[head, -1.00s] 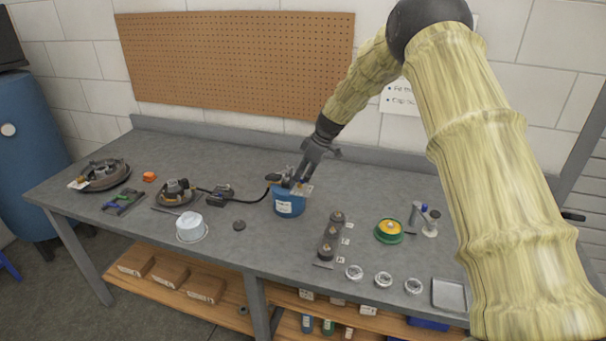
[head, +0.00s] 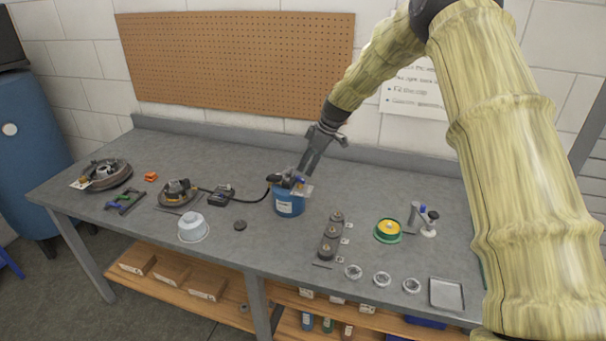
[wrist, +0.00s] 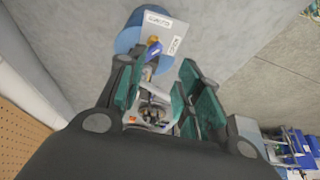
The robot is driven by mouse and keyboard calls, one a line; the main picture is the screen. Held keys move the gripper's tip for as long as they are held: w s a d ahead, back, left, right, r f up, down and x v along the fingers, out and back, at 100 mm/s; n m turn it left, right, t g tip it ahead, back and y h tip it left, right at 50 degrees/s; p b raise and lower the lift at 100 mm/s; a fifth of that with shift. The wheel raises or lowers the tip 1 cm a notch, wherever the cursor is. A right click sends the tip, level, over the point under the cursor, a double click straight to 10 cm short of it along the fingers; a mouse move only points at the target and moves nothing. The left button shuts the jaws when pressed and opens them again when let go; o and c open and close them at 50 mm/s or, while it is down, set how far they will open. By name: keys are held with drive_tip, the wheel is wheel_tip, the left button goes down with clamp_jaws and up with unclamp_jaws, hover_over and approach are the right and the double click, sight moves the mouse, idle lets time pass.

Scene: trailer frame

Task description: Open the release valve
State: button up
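A blue canister (head: 289,203) with a white label stands on the grey workbench, with dark and metal fittings (head: 288,180) on its top. A small blue part (head: 299,182) shows among the fittings beside a pale tag (head: 305,190). My gripper (head: 303,174) points down just above the fittings. In the wrist view, my gripper's green-padded fingers (wrist: 160,75) are apart. The blue part (wrist: 153,50), a brass-coloured piece and tags (wrist: 166,32) show between and beyond them over the canister (wrist: 133,38). I cannot tell whether a finger touches the fittings.
A black hose (head: 252,199) runs left from the canister to a dark device (head: 221,193). A white container (head: 193,228), a row of dark round parts (head: 330,238) and a green-yellow round part (head: 388,231) stand nearby. A pegboard (head: 235,62) is behind. The bench behind the canister is clear.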

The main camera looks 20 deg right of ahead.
drive_tip(key=shift+s+a+p+v, duration=0.15)
drive_tip(key=shift+p+v, duration=0.2)
drive_tip(key=shift+v, duration=0.6)
drive_tip(key=shift+s+a+p+v, duration=0.15)
drive_tip(key=shift+p+v, duration=0.25)
drive_tip(key=shift+v, duration=0.55)
drive_tip(key=shift+s+a+p+v, duration=0.1)
drive_tip(key=shift+p+v, duration=0.25)
drive_tip(key=shift+v, duration=0.6)
drive_tip(key=shift+r, duration=0.15)
drive_tip(key=v, duration=1.1)
drive_tip(key=shift+d+r, duration=0.25)
drive_tip(key=shift+r, duration=0.05)
drive_tip(key=shift+s, duration=0.15)
